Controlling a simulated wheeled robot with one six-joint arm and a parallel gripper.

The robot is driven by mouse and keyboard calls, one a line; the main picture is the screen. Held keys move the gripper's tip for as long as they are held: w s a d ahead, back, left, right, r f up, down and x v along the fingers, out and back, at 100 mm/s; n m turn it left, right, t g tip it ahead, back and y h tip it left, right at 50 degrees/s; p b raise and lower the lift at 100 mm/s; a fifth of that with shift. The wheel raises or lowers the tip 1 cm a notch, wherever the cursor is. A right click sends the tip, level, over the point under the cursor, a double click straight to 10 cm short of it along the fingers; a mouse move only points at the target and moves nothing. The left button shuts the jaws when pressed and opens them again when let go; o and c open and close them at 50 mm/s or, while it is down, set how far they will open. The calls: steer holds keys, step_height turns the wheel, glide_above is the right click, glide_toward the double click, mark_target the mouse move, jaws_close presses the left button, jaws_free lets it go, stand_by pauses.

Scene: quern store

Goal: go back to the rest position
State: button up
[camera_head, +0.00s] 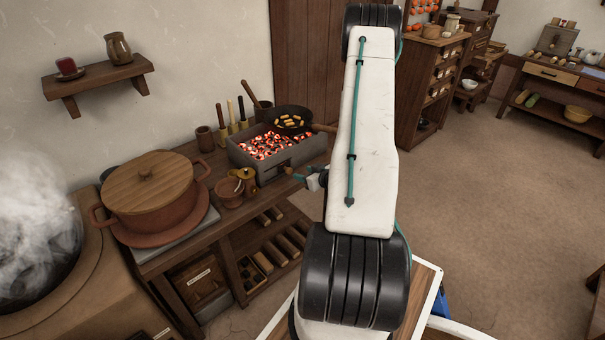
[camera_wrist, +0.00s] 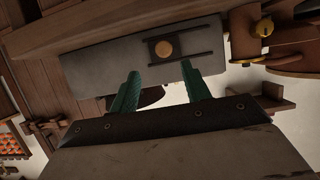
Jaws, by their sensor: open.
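My gripper (camera_head: 317,180) shows in the head view just in front of the charcoal brazier (camera_head: 292,170), partly hidden by my white arm. In the wrist view my gripper (camera_wrist: 160,69) has its two green fingers apart with nothing between them. Beyond the fingertips is the brazier's grey front (camera_wrist: 100,68) with a round wooden knob (camera_wrist: 163,48). I cannot tell whether the fingers touch it. The arm reaches out over the workbench (camera_head: 222,215).
A large lidded pot (camera_head: 150,190) and a steaming vat (camera_head: 60,270) are further left. A pan (camera_head: 290,118) rests over the glowing coals. Open floor (camera_head: 490,200) lies to the right.

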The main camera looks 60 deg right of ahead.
stand_by(0.5)
steer(key=s+a+f+m+g, duration=0.2)
steer(key=s+f+g, duration=0.2)
steer(key=s+g, duration=0.5)
steer(key=s+a+r+g+y, duration=0.1)
steer(key=a+r+g, duration=0.2)
steer(key=a+r, duration=0.75)
steer(key=a+r+g+y, duration=0.1)
steer(key=a+r+g, duration=0.2)
steer(key=a+r, duration=0.7)
steer(key=s+a+r+n+t, duration=0.1)
steer(key=s+a+r, duration=0.3)
steer(key=a+r, duration=0.6)
steer(key=s+a+r+n+t+y, duration=0.1)
steer(key=s+a+r+n+t, duration=0.1)
steer(key=a+r, duration=0.8)
steer(key=shift+s+r+n, duration=0.5)
steer(key=shift+s+n, duration=0.35)
steer(key=shift+n, duration=0.05)
